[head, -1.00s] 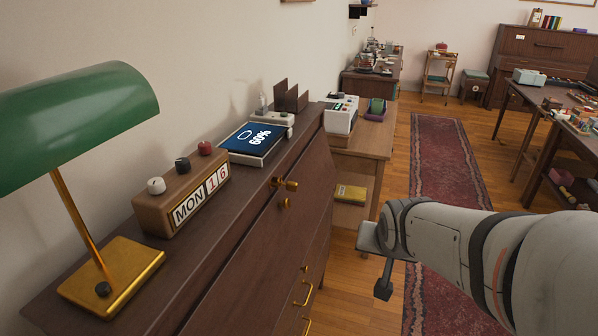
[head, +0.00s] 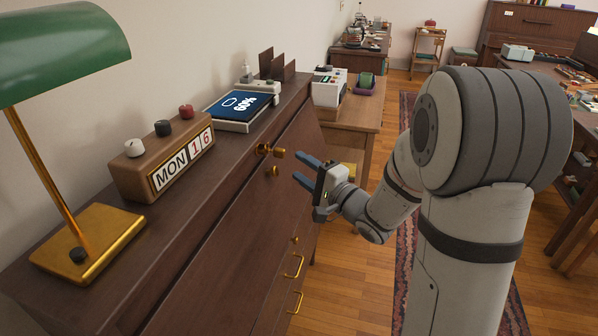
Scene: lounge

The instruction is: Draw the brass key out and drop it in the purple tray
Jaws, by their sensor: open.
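Brass pieces stick out of the upper front of the dark wooden cabinet (head: 235,215). The upper one, which looks like the brass key (head: 277,153), juts out sideways; a smaller brass piece (head: 272,170) sits just below it. I cannot clearly tell the key from the fittings. My gripper (head: 304,168) is open and empty, its two blue fingers pointing at these brass pieces from the right, a small gap away. The purple tray (head: 364,91) is on the lighter wooden side table beyond the cabinet, with a green object in or behind it.
A white device (head: 328,87) stands beside the tray. Open wooden floor lies right of the cabinet.

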